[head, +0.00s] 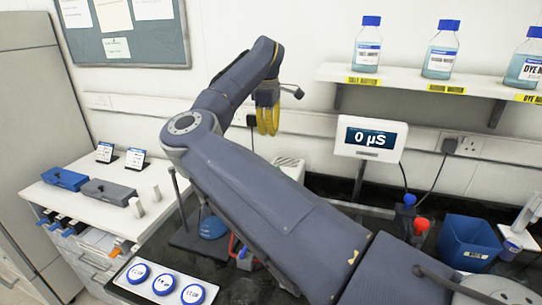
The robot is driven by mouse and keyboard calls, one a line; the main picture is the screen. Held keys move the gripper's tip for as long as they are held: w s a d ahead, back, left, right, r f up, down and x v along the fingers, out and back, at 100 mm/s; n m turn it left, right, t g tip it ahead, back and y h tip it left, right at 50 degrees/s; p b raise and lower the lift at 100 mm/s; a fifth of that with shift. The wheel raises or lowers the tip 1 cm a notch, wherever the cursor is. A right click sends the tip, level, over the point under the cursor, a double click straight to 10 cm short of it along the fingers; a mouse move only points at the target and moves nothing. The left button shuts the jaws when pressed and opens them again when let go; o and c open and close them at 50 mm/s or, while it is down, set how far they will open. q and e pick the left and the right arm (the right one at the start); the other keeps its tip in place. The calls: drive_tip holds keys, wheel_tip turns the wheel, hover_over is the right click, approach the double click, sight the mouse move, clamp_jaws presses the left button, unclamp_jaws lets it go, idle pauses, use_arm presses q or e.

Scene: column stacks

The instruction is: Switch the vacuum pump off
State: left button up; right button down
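No object is clearly recognisable as the vacuum pump. A pale vented housing (289,166) stands behind my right arm, which hides most of it; I cannot tell whether it is the pump, and no switch shows on it. My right arm crosses the view from the lower right, bends at the left and reaches back up towards the wall. My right gripper (267,115) hangs at its far end with yellow parts, above and left of the housing and apart from it. Its fingertips are too unclear to tell whether they are open. My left gripper is not in view.
A display reading 0 µS (370,139) stands behind the arm. Blue-capped bottles (440,53) stand on a wall shelf (420,80). A blue bin (468,243) is at right, and a white rack (165,284) with round blue tops is in front. Blue and grey boxes (108,191) sit at left.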

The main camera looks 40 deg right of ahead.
drive_tip(key=shift+r, duration=0.1)
idle(0.3)
drive_tip(key=f, duration=0.4)
drive_tip(key=d+f, duration=0.1)
drive_tip(key=f, duration=0.4)
drive_tip(key=w+f, duration=0.1)
drive_tip(key=f, duration=0.4)
drive_tip(key=shift+d, duration=0.35)
